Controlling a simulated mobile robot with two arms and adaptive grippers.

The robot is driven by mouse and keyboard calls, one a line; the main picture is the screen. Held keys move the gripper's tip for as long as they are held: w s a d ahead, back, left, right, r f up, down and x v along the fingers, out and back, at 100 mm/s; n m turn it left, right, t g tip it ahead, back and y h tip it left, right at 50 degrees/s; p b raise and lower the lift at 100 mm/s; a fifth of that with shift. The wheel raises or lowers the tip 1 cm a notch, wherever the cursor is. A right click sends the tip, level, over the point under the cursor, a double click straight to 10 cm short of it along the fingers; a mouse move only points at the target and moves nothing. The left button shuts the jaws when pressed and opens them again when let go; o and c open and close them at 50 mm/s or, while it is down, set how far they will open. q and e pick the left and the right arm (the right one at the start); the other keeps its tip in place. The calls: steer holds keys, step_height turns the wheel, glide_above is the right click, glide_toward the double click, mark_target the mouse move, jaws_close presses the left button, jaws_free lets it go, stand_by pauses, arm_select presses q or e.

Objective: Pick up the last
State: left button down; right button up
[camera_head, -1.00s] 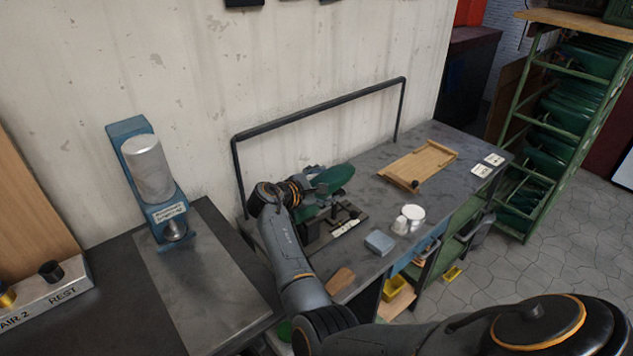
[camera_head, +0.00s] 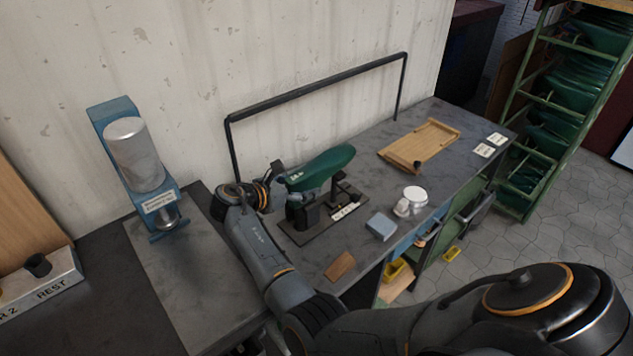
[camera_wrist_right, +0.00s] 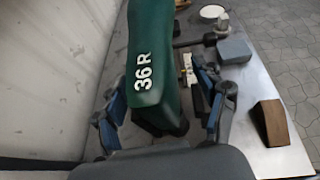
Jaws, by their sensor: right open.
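The green last (camera_head: 322,168) sits on a dark stand (camera_head: 310,222) on the grey workbench. In the right wrist view the last (camera_wrist_right: 158,52) carries the white marking "36 R". My right gripper (camera_head: 272,188) is at the left end of the last in the head view. In the right wrist view the gripper (camera_wrist_right: 163,112) is open, with one blue-grey finger on each side of the last's near end. I cannot tell whether the fingers touch it. My left gripper is not in view.
A white round container (camera_head: 415,194), a grey-blue block (camera_head: 381,226) and a brown wedge (camera_head: 340,266) lie near the bench's front edge. A wooden tray (camera_head: 436,142) lies farther right. A black rail (camera_head: 310,90) runs behind. A blue press-like device (camera_head: 160,195) stands left.

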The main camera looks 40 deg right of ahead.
steer(key=shift+b+x, duration=0.65)
steer(key=shift+x, duration=0.7)
steer(key=shift+c, duration=0.4)
steer(key=c, duration=1.2)
